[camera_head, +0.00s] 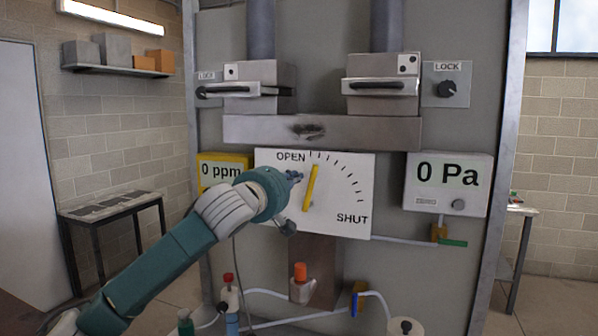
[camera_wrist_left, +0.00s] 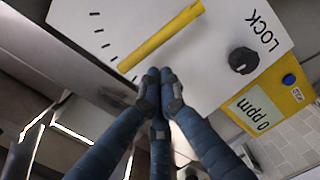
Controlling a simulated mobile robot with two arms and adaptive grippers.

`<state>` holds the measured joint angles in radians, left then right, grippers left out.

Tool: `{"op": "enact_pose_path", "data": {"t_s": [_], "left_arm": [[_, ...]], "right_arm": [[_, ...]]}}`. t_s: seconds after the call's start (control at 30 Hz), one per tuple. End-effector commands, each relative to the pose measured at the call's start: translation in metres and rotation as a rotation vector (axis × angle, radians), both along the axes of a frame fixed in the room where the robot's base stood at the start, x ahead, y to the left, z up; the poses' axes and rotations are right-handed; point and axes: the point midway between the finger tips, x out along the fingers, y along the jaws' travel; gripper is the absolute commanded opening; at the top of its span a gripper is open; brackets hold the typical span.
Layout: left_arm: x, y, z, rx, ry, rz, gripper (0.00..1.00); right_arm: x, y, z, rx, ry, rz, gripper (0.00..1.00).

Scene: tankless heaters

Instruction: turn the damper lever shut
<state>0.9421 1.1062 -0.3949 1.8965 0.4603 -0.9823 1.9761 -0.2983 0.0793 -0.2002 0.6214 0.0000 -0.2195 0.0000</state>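The damper lever (camera_head: 311,186) is a yellow bar on a white dial plate (camera_head: 345,190) marked OPEN at the top and SHUT at the lower right. It stands nearly upright, its top leaning slightly right, near the OPEN end of the tick marks. The lever also shows in the left wrist view (camera_wrist_left: 160,37). My left gripper (camera_head: 294,177) is just left of the lever in the head view. In the left wrist view its fingertips (camera_wrist_left: 160,82) are together, with nothing visible between them. They look close to the lever; contact cannot be told. My right gripper is not in view.
A black LOCK knob (camera_wrist_left: 243,60) sits on the white plate, hidden in the head view. A yellow 0 ppm box (camera_head: 222,170) is left of the dial, a 0 Pa box (camera_head: 447,184) right. Two handled boxes (camera_head: 260,88) (camera_head: 383,84) are above. Bottles and hoses lie below.

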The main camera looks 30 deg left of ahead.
Motion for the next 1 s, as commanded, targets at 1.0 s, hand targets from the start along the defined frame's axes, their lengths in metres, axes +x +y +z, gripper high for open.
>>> {"op": "enact_pose_path", "data": {"t_s": [1.0], "left_arm": [[0.0057,-0.0126,-0.0056,0.011,0.003,0.001,0.0]], "right_arm": [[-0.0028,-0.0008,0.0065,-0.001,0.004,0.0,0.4]]}}
